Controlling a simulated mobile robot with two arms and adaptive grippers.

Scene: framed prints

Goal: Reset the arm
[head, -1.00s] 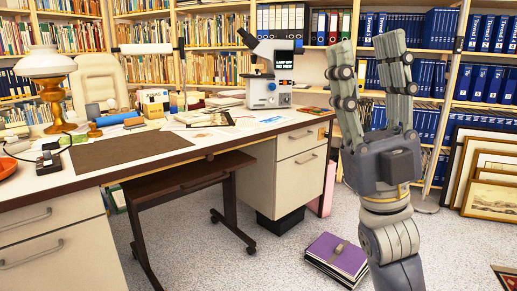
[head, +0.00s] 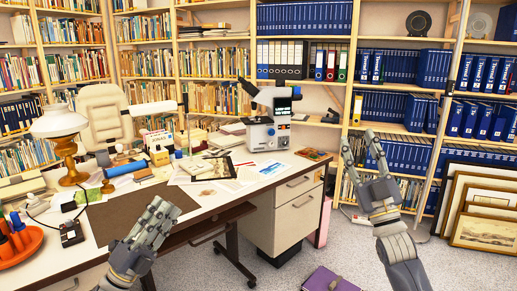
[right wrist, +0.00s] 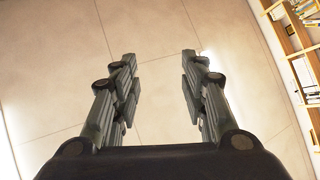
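My right gripper (head: 360,137) is raised in front of the shelves at the right of the head view, fingers pointing up. Its two fingers stand apart with nothing between them. In the right wrist view, the fingers (right wrist: 158,62) are also spread and empty, against a pale panelled surface. My left gripper (head: 167,207) is at the lower left of the head view, in front of the desk's near edge. Its fingers overlap from this side, so their opening is hidden. I see no object held in it.
A desk (head: 235,197) carries a microscope (head: 268,130), a lamp (head: 60,125), papers and an orange tray (head: 22,245). Framed prints (head: 485,230) lean at the right. A purple folder (head: 330,281) lies on the floor. Bookshelves line the back.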

